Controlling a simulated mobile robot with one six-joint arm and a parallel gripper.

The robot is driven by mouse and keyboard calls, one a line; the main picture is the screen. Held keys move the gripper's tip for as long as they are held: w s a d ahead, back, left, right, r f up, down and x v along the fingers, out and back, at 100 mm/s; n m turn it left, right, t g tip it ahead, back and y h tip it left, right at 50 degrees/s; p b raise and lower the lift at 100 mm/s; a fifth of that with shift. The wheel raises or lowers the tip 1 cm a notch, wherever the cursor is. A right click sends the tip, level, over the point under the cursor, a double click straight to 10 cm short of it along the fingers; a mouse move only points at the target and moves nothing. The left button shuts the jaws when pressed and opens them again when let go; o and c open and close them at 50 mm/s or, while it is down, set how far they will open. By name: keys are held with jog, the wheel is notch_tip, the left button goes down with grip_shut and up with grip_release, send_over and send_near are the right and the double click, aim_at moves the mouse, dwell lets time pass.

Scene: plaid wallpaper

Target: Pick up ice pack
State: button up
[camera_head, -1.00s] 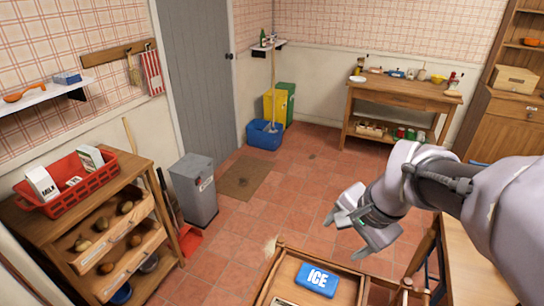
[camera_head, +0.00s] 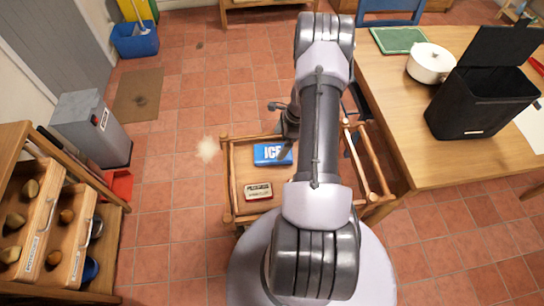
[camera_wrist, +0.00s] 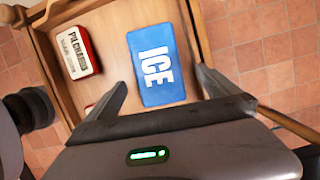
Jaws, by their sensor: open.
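The ice pack (camera_head: 272,154) is a flat blue block with white ICE lettering. It lies on the wooden tray top of a small cart (camera_head: 234,177), and my arm hides part of the cart. In the wrist view the ice pack (camera_wrist: 158,62) lies just beyond my gripper, between the lines of its two fingers. My gripper (camera_wrist: 160,92) is open and empty, with a finger on each side of the near end of the pack. In the head view my gripper (camera_head: 283,122) is partly hidden by my arm above the cart's far side.
A red and white pilchards tin (camera_head: 258,191) lies near the ice pack; it also shows in the wrist view (camera_wrist: 77,52). The cart has raised wooden rails. A table (camera_head: 440,150) with a white pot (camera_head: 431,64) and black box (camera_head: 480,103) stands at right.

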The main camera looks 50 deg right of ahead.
aim_at(274, 152)
jog(key=b+x, duration=0.1)
jog(key=x, duration=0.1)
jog(key=b+x, duration=0.1)
jog(key=x, duration=0.3)
jog(key=shift+a+b, duration=0.35)
jog(key=shift+b, duration=0.05)
jog(key=shift+r, duration=0.25)
jog(key=shift+c, duration=0.4)
jog(key=c, duration=1.6)
jog(key=shift+o, duration=0.2)
jog(key=shift+r, duration=0.1)
